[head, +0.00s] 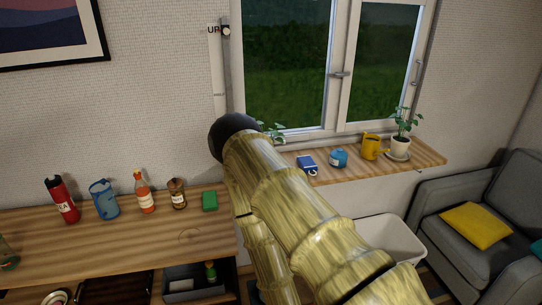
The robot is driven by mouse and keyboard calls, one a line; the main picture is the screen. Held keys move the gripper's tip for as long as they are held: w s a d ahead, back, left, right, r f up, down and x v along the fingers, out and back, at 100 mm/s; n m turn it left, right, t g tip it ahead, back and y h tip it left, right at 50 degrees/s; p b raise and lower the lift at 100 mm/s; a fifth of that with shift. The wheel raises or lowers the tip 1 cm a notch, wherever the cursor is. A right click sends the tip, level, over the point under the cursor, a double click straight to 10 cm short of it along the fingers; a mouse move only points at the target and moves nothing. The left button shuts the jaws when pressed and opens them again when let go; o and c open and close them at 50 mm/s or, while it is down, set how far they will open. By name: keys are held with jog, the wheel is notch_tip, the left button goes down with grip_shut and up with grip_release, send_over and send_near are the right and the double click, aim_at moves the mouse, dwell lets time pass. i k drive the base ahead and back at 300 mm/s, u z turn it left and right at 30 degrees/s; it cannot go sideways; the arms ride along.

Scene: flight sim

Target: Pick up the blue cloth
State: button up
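I cannot say for sure which item is the blue cloth. A flat, dark blue item (307,163) with a small white part at its front edge lies on the wooden windowsill; it could be a folded cloth. A taller blue item (105,199) stands on the wooden counter between a red bottle and an orange bottle, and its kind is unclear. My gripper does not show.
The windowsill (420,160) also holds a round blue container (338,158), a yellow watering can (373,146) and a potted plant (400,146). The counter (150,240) holds several bottles and a green block (209,201). A white bin (385,240) and grey sofa (465,215) stand right.

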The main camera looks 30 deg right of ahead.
aim_at(306, 164)
jog(key=z, duration=0.3)
jog(key=i, duration=1.05)
jog(key=z, duration=0.7)
